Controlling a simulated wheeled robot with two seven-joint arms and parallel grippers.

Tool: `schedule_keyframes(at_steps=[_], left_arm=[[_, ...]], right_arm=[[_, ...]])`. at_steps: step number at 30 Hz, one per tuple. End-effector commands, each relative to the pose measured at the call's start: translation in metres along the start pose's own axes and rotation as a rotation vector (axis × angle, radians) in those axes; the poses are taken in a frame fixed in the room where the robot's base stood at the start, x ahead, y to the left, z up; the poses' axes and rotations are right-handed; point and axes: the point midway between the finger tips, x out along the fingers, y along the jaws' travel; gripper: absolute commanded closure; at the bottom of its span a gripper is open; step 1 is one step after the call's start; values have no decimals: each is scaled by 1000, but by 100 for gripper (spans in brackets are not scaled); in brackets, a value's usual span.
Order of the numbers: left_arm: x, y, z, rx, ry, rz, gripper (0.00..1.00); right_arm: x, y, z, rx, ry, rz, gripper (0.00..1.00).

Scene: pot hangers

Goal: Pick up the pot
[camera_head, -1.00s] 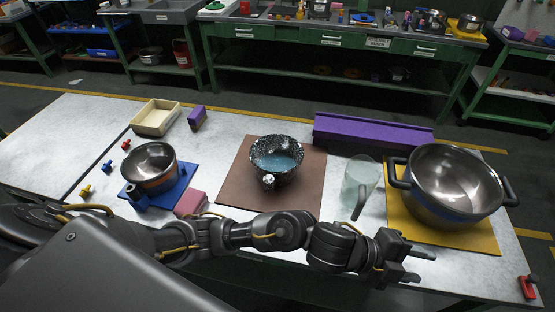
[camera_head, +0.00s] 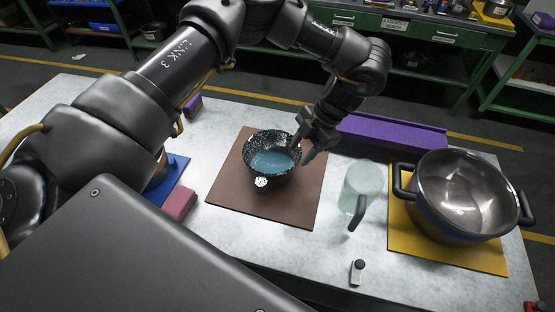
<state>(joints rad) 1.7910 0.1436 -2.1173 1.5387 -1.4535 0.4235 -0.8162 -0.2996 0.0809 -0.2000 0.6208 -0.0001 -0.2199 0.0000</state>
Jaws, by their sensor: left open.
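A black speckled pot (camera_head: 264,178) with a pale blue inside and a small speckled knob on its near side stands upright on a brown mat (camera_head: 225,188). My left gripper (camera_head: 300,152) is at the pot's right rim, pointing down and open. One finger overlaps the rim in the picture; I cannot tell whether it touches. A larger steel pot (camera_head: 465,195) with two dark handles stands on a yellow mat (camera_head: 425,246) at the right. My right gripper is out of view.
A clear pitcher (camera_head: 359,188) stands between the pots. A purple bar (camera_head: 395,133) lies behind. A small metal piece (camera_head: 357,272) lies at the front, and a pink block (camera_head: 179,204) is at the left. My left arm covers the table's left side.

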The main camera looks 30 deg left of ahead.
Motion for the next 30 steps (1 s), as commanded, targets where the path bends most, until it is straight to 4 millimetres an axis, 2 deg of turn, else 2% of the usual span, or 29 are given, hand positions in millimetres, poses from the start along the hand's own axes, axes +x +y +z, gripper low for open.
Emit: schedule_keyframes(at_steps=[5,12,15,23,30], left_arm=[[7,5,-5,-13,6,-2,57],[43,5,-5,-12,7,-4,57],[53,4,-4,-11,4,-3,57],[61,4,-3,-10,4,-2,57],[94,4,-2,-10,5,-3,57]], right_arm=[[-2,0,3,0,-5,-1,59],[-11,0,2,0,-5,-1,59],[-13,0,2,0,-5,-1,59],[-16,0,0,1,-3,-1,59],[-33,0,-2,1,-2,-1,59]])
